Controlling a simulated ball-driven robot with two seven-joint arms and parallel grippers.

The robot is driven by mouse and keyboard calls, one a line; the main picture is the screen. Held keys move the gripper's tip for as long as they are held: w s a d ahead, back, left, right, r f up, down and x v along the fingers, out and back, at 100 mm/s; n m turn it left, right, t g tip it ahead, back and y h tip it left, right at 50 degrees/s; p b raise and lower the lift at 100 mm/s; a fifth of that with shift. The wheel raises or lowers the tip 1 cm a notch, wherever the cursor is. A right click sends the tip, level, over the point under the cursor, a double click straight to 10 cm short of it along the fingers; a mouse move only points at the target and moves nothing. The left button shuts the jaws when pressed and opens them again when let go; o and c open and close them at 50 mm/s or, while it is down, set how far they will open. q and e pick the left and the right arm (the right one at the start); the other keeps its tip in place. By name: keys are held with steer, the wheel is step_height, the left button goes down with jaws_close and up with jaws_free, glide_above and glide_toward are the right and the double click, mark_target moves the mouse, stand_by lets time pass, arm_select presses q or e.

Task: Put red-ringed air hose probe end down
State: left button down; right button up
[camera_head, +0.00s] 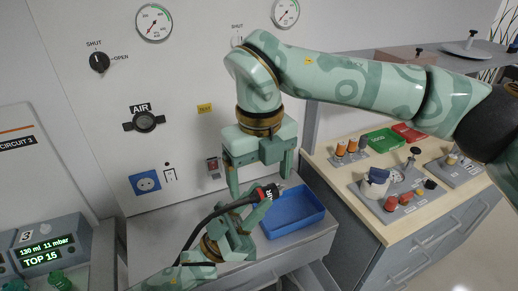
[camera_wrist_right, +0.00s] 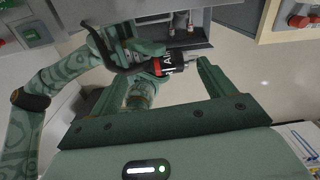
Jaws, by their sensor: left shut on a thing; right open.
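The air hose probe (camera_head: 270,192) is dark with a red ring and a metal tip; in the head view it lies tilted, tip toward the upper right. My left gripper (camera_head: 260,205) is shut on it, and its black hose (camera_head: 203,222) trails down left along my left arm. In the right wrist view the probe (camera_wrist_right: 172,65) shows its label and red ring (camera_wrist_right: 157,66) beyond my open fingers. My right gripper (camera_head: 260,184) is open and points down just above the probe. The probe appears between its fingers, but I cannot tell whether they touch.
The wall panel has an AIR outlet (camera_head: 146,122) and a blue socket (camera_head: 145,183). At right, a wooden counter (camera_head: 335,167) holds several fittings. A ventilator (camera_head: 45,254) stands at left.

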steer(key=shift+f, duration=1.1)
steer(key=shift+c, duration=0.3)
steer(key=shift+s+a, duration=0.15)
steer(key=c, duration=1)
arm_select(q)
steer(key=c, duration=1.3)
jaws_free()
steer(key=shift+c, duration=0.2)
arm_select(e)
steer(key=shift+c, duration=0.2)
arm_select(q)
steer(key=o, duration=0.3)
